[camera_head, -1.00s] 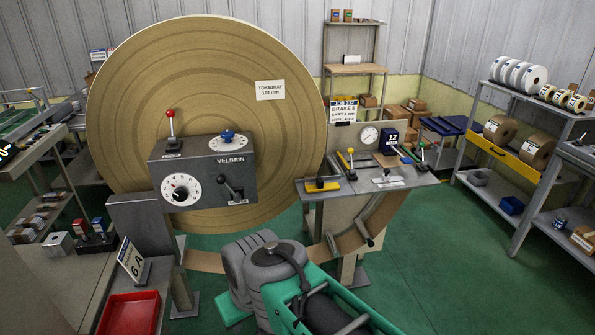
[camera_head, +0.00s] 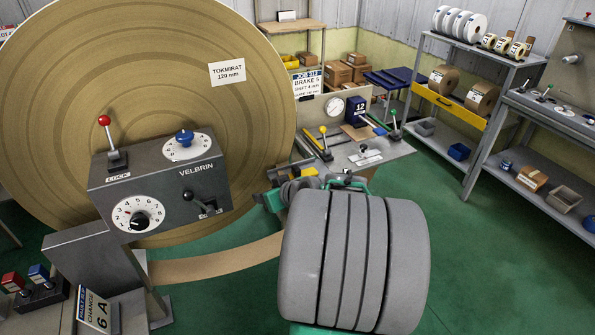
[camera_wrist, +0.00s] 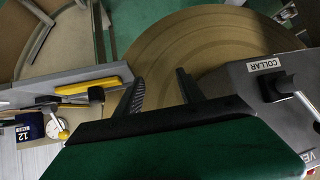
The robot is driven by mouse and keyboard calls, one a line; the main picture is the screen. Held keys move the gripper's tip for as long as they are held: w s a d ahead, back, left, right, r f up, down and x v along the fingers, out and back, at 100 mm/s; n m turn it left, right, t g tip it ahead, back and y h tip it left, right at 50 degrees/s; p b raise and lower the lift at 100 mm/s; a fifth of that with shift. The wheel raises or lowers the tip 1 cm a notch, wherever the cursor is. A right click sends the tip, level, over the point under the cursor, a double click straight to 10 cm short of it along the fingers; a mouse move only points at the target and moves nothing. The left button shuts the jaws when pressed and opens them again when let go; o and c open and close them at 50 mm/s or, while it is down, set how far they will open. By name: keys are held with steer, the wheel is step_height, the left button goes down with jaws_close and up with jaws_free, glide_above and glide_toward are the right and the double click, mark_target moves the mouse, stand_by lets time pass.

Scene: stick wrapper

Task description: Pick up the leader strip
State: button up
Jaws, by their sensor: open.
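A brown paper strip (camera_head: 215,263) hangs in a shallow curve below the big brown roll (camera_head: 160,75) in the head view. Its right end passes out of sight behind my arm. I see no label marking it as the leader strip. My gripper (camera_wrist: 161,84) is open in the wrist view, its two dark fingers apart with nothing held between them. The roll's face (camera_wrist: 190,40) lies beyond the fingers. In the head view my gripper is near the console's left edge, largely hidden by my grey arm. Whether it is near the strip I cannot tell.
The grey control box (camera_head: 160,185) with lock lever and dials stands in front of the roll. The console (camera_head: 385,152) carries levers, a gauge and a yellow-handled part (camera_wrist: 88,86). Shelves (camera_head: 470,60) stand at the right. Green floor is open between.

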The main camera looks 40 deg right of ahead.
mark_target(297, 168)
steer(key=s+d+r+m+t+h, duration=0.2)
steer(key=s+d+t+h, duration=0.1)
steer(key=d, duration=0.9)
steer(key=p+x, duration=0.1)
steer(key=x, duration=0.1)
steer(key=p+x, duration=0.1)
steer(key=x, duration=0.2)
steer(key=p+x, duration=0.1)
steer(key=x, duration=0.1)
steer(key=shift+w+a+f, duration=0.2)
steer(key=shift+w+a, duration=0.1)
steer(key=shift+s, duration=0.1)
jaws_close()
